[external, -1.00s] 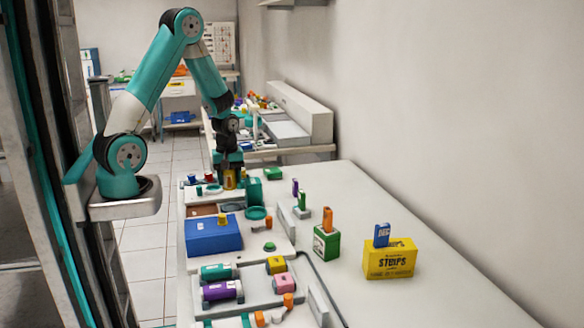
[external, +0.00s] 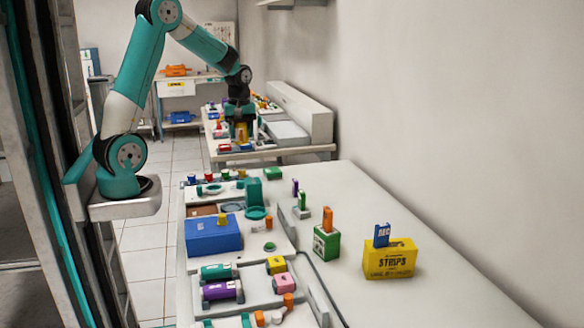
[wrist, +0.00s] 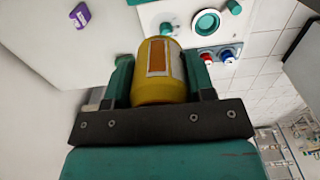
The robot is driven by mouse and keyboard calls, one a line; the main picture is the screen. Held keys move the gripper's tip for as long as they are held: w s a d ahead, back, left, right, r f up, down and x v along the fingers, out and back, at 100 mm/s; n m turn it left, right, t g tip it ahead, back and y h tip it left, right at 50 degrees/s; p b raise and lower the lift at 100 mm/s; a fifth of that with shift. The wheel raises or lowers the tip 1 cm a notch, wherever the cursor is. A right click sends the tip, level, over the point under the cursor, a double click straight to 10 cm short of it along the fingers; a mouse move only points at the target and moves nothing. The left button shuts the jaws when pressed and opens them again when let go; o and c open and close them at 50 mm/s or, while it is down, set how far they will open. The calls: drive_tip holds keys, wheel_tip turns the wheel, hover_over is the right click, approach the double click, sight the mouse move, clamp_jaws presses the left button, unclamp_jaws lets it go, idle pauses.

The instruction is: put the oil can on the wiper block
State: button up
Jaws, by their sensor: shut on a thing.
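My gripper (external: 241,124) is shut on a yellow can (external: 241,136), which I take to be the oil can, and holds it raised above the far end of the bench. In the wrist view the can (wrist: 160,85) has a white-edged orange label and sits between the two dark green fingers of my gripper (wrist: 158,72). I cannot tell for sure which thing is the wiper block.
A yellow strips box (external: 390,260) and a green box (external: 326,243) stand on the right of the bench. Several small red, blue and green pieces line the far left edge. A teal ring (wrist: 206,23) shows in the wrist view.

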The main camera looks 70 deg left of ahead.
drive_tip(key=w+a+r+b, duration=0.1)
drive_tip(key=w+a, duration=0.8)
drive_tip(key=a, duration=0.1)
drive_tip(key=b, duration=0.1)
hover_over(273, 170)
wheel_tip(273, 170, down, 19)
drive_tip(key=shift+s+f+p, duration=0.1)
drive_tip(key=shift+p, duration=0.35)
drive_tip(key=shift+f, duration=0.1)
drive_tip(key=o, duration=0.9)
drive_tip(key=shift+f, duration=0.1)
drive_tip(key=shift+o, duration=0.2)
wheel_tip(273, 170, up, 12)
drive_tip(key=b, duration=0.1)
drive_tip(key=shift+r+b, duration=0.2)
drive_tip(key=shift+b, duration=0.15)
drive_tip(key=shift+r, duration=0.1)
